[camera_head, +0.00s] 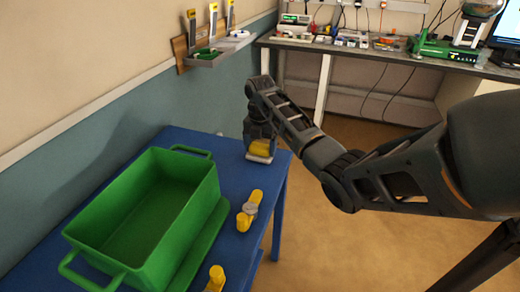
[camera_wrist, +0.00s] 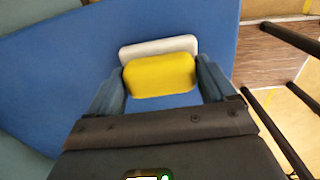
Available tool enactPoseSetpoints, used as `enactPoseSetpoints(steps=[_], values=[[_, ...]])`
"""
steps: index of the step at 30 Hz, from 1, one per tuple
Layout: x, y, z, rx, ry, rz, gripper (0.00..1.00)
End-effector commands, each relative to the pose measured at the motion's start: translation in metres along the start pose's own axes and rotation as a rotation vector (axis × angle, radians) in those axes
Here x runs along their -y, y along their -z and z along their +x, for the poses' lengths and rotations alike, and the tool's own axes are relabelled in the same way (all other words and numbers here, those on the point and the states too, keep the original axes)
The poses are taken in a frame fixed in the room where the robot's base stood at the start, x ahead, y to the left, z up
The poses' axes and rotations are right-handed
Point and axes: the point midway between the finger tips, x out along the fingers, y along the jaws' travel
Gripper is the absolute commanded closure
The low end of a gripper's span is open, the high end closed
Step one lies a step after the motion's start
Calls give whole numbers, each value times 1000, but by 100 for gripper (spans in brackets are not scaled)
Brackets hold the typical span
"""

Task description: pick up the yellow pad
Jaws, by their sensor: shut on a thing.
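The yellow pad (camera_wrist: 160,75) is a rounded block between the two fingers of my gripper (camera_wrist: 161,88) in the wrist view. A white or light grey pad (camera_wrist: 150,47) shows just beyond it, partly hidden by it. In the head view my gripper (camera_head: 260,150) points down at the far right corner of the blue table (camera_head: 228,158), shut on the yellow pad (camera_head: 260,147). The pale piece (camera_head: 259,159) shows under the yellow one. I cannot tell whether the pads touch each other or the table.
A green crate (camera_head: 205,185) with handles stands on the table, left of my gripper. Two yellow items with grey parts (camera_head: 244,213) (camera_head: 215,279) lie along the right edge. A wall shelf (camera_head: 222,48) and a cluttered workbench (camera_head: 375,58) are behind.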

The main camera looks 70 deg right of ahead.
Motion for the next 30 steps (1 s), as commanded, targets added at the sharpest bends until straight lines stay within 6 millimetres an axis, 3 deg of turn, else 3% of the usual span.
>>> enactPoseSetpoints(steps=[8,21,30], values=[[-1,-1,-35,5,-4,-1,46],[81,-35,-95,1,0,4,46],[106,-45,-107,1,0,1,46]])
